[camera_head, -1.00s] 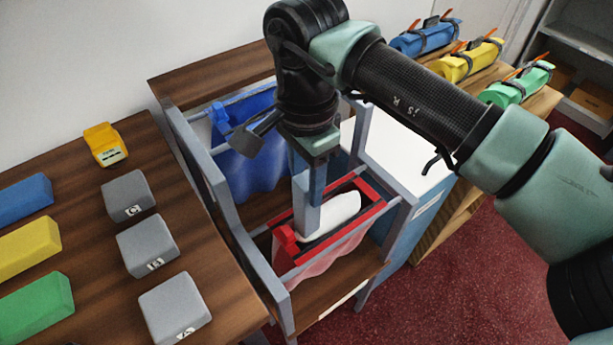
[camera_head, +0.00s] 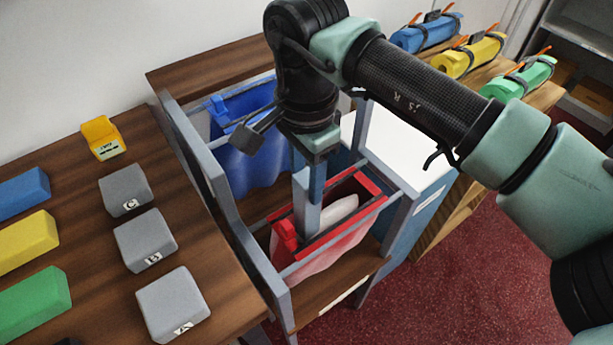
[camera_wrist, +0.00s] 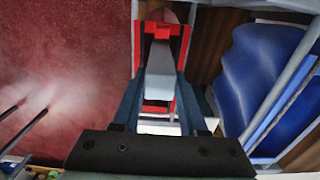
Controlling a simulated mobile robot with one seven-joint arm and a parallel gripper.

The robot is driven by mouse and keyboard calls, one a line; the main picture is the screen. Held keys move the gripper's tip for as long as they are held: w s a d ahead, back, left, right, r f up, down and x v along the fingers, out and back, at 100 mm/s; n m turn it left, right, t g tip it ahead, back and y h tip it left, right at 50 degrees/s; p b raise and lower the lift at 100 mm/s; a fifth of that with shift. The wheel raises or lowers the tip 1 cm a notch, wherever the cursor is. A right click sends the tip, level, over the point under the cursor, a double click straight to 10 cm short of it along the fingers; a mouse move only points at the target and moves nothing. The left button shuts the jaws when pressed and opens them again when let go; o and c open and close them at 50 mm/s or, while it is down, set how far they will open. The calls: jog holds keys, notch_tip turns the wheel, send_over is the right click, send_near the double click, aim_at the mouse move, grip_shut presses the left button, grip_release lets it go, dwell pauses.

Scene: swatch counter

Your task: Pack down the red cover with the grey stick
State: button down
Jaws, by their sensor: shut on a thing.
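The red cover (camera_head: 318,252) hangs in the grey rack, its red rim (camera_head: 372,184) open at the top and its thin pinkish bag below. A white soft-looking piece (camera_head: 340,209) sits inside the rim. My gripper (camera_head: 308,178) is above the red cover, shut on the grey stick (camera_head: 307,218), which points down into the opening beside the white piece. The stick's lower end is hidden. In the wrist view, the grey stick (camera_wrist: 160,80) runs between my blue fingers toward the red rim (camera_wrist: 163,28).
A blue cover (camera_head: 250,165) hangs behind in the same rack. Grey lettered blocks (camera_head: 125,190) and coloured blocks (camera_head: 30,242) lie on the left counter, with a yellow holder (camera_head: 103,138). Tied rolls (camera_head: 470,55) lie at the back right. Grey rails (camera_head: 222,205) flank the stick.

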jog(key=shift+r+p, duration=3.2)
jog(key=shift+r, duration=1.9)
